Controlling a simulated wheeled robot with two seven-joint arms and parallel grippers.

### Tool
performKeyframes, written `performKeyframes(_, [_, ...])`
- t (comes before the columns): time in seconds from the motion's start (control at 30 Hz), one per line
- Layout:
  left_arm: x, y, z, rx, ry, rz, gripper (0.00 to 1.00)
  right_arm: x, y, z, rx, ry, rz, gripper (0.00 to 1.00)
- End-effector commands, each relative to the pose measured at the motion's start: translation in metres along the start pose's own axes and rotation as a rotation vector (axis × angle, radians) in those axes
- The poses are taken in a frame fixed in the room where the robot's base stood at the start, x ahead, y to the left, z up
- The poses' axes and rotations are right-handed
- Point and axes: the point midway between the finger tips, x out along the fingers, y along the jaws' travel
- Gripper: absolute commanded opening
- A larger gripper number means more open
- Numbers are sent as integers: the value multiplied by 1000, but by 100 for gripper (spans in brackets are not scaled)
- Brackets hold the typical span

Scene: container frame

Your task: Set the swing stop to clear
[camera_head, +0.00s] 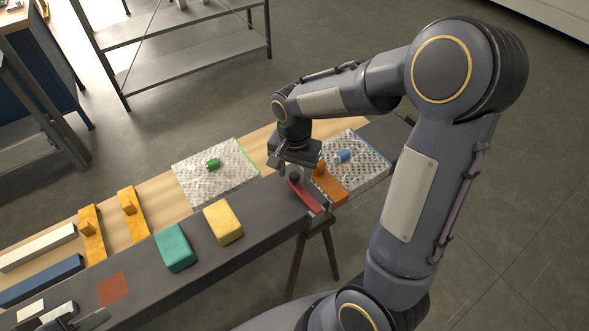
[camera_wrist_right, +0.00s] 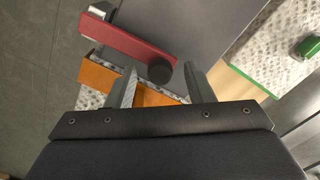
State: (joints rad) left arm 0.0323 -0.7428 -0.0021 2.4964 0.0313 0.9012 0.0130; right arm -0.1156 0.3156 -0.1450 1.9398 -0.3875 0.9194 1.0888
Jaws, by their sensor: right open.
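The swing stop is a red bar (camera_head: 305,197) with a black round knob, on the dark grey bench strip near its right end. In the right wrist view the red bar (camera_wrist_right: 125,40) slants across the top, with the black knob (camera_wrist_right: 159,72) at its near end. My right gripper (camera_head: 291,178) is open over the knob end. Its two fingertips (camera_wrist_right: 161,80) stand either side of the knob in the wrist view; I cannot tell whether they touch it. A dark part of my left gripper (camera_head: 82,322) shows at the bottom left, its jaws unclear.
An orange block (camera_head: 333,188) lies close beside the red bar, by a speckled plate with a blue handle (camera_head: 344,156). Another speckled plate (camera_head: 230,176) has a green handle (camera_head: 213,163). A yellow block (camera_head: 223,222) and a teal block (camera_head: 175,248) stand left on the strip.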

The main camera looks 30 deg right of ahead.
Motion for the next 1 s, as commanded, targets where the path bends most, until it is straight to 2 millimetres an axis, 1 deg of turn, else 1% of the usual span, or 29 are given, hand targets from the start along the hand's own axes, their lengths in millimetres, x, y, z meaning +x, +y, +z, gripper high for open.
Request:
performKeyframes(0.03, [0,0,0,0,0,0,36,0,0,0,0,0,0,46])
performKeyframes(0.3, [0,0,0,0,0,0,36,0,0,0,0,0,-1,11])
performKeyframes(0.4, [0,0,0,0,0,0,36,0,0,0,0,0,-1,0])
performKeyframes(0.77, [1,0,0,0,0,0,36,-1,-2,2,-24,0,-1,0])
performKeyframes(1.0, [3,-1,1,0,0,0,36,0,-7,12,-143,1,-2,0])
